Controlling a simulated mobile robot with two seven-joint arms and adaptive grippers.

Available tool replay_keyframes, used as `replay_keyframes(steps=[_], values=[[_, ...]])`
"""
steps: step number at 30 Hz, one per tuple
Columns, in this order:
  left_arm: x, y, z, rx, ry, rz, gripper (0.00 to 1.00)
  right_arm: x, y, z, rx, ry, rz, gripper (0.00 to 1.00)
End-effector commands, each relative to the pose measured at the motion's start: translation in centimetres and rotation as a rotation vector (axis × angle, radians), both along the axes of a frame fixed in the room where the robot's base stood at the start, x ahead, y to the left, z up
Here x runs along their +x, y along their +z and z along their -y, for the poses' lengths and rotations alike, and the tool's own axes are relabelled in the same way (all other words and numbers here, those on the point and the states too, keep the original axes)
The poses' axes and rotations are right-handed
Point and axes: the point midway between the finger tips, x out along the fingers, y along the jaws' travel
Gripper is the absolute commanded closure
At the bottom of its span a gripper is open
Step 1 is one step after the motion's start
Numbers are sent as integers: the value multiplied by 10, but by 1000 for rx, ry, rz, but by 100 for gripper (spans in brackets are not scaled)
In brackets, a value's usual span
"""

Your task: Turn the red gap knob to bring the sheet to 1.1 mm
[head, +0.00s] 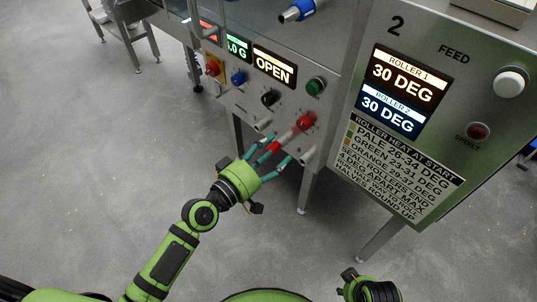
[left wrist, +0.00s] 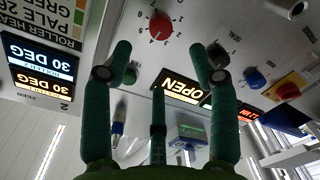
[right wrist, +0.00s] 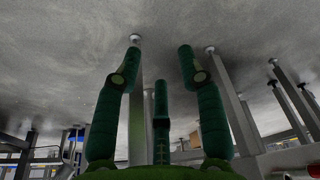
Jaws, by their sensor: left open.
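The red gap knob (head: 306,121) is on the steel front panel, below the lit OPEN display (head: 274,66). In the left wrist view the round red knob (left wrist: 161,26) has a ring of scale marks and shows beyond the spread fingertips. My left gripper (head: 268,152) is open, its green fingers reaching toward the knob from the lower left, apart from it. A pale bar with a red end (head: 271,147) shows by these fingers; I cannot tell what it is. My right gripper (right wrist: 160,52) is open and empty over the floor. No sheet or gap value is readable.
A black knob (head: 270,97), a blue knob (head: 239,77) and a green button (head: 316,87) are nearby on the panel. Pale pegs (head: 307,156) stick out below. The roller heat panel (head: 406,90) is at right.

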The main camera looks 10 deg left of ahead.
Motion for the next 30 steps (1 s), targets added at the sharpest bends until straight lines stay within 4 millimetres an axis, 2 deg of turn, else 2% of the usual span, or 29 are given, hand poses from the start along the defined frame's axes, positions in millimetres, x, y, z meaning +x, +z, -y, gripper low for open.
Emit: replay_keyframes(steps=[6, 16, 24, 27, 30], values=[[-10, 1, -6, -2, 0, 0, 41, 0, 0, 0, 0, 0, 0, 60], [-5, -1, -5, 5, -6, 7, 40, 1, 2, 0, 1, 0, 3, 60], [32, -5, 6, 61, -81, 84, 40, 5, 59, 1, 3, -6, 44, 60], [40, -3, 9, 73, -101, 106, 40, 3, 74, 2, 3, -7, 50, 60], [46, -1, 14, 77, -109, 114, 40, 2, 81, 2, 2, -8, 52, 60]])
